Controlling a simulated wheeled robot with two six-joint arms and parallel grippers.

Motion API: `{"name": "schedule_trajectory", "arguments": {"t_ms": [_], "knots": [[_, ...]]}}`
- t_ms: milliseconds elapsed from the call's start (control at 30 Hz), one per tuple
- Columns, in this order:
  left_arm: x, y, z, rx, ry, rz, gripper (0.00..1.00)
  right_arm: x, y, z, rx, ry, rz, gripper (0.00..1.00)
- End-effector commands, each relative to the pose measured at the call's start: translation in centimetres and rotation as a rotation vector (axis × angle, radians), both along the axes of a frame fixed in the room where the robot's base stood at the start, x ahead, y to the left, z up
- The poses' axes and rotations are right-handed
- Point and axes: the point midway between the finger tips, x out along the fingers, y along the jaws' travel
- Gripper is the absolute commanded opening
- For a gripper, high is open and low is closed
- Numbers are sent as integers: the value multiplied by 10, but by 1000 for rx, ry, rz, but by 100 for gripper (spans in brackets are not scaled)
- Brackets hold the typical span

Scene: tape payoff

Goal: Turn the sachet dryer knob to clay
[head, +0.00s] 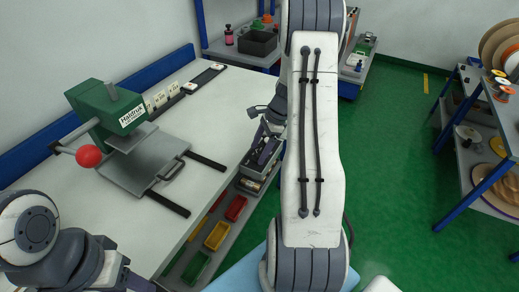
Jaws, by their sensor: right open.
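I cannot make out a sachet dryer or a knob marked clay in the head view.
Small white labelled items (162,98) and a dark tray (205,76) line the bench's back. Red, yellow and green bins (217,236) sit on a shelf below. A rack with spools (490,135) stands right; the green floor between is clear.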

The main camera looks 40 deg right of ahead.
Motion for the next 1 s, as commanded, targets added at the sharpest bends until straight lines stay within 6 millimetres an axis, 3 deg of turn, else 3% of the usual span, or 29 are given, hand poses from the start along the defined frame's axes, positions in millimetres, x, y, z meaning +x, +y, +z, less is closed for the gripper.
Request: {"name": "schedule_trajectory", "arguments": {"t_ms": [333,533,567,1000], "knots": [[0,0,0,0,0,0,50,0,2,-5,0,0,1,80],[0,0,0,0,0,0,50,0,1,-4,0,0,1,4],[0,0,0,0,0,0,50,0,1,-4,0,0,1,0],[0,0,9,0,0,0,50,2,1,-2,-2,-1,101,0]]}}
